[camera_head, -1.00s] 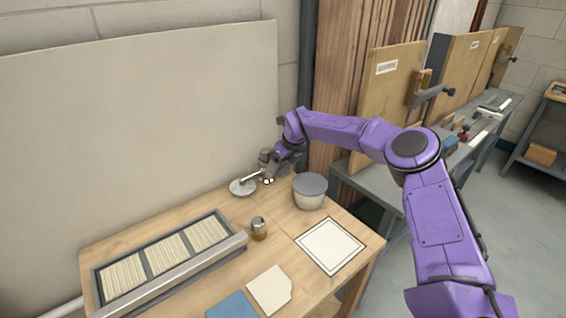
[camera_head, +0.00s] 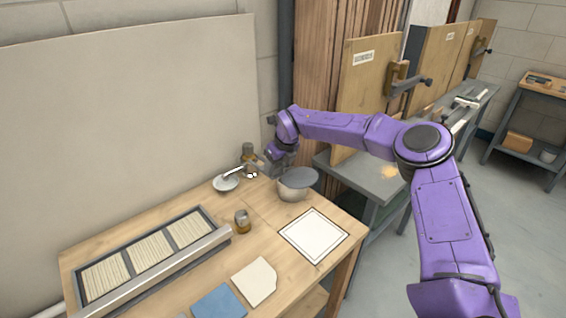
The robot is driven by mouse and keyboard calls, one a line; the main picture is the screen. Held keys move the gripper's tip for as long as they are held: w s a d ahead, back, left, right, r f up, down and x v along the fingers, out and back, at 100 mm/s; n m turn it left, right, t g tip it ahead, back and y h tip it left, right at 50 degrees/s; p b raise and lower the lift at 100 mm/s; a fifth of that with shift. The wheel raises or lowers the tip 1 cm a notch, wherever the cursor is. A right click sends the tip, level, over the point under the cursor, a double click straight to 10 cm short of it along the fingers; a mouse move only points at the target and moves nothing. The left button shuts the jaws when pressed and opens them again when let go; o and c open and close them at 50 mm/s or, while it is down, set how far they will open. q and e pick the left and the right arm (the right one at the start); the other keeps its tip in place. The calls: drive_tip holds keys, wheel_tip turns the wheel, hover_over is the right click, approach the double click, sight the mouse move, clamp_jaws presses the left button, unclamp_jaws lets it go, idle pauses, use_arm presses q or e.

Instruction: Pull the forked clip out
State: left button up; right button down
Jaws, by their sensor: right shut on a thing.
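My right gripper (camera_head: 258,170) is at the back of the wooden table, beside a white dish (camera_head: 226,184) and a lidded pot (camera_head: 292,190). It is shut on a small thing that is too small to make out. Two small white spots show at the fingertips. A thin pale rod (camera_head: 234,172) runs from above the dish toward the fingertips; I cannot tell whether it touches them. I cannot pick out the forked clip with certainty. My left gripper is not in view.
The pot's grey lid (camera_head: 300,177) sits askew. A brown jar (camera_head: 248,152) stands behind the gripper, another (camera_head: 242,221) nearer the front. A slotted tray (camera_head: 147,262) fills the table's left. A white framed sheet (camera_head: 313,236) lies at right. A grey bench (camera_head: 385,180) stands beyond.

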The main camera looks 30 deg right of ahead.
drive_tip(key=shift+r, duration=0.1)
drive_tip(key=shift+c, duration=2)
unclamp_jaws()
drive_tip(key=shift+s, duration=0.1)
drive_tip(key=b+v, duration=0.1)
drive_tip(key=v, duration=0.9)
drive_tip(key=shift+r, duration=0.2)
drive_tip(key=shift+s, duration=0.1)
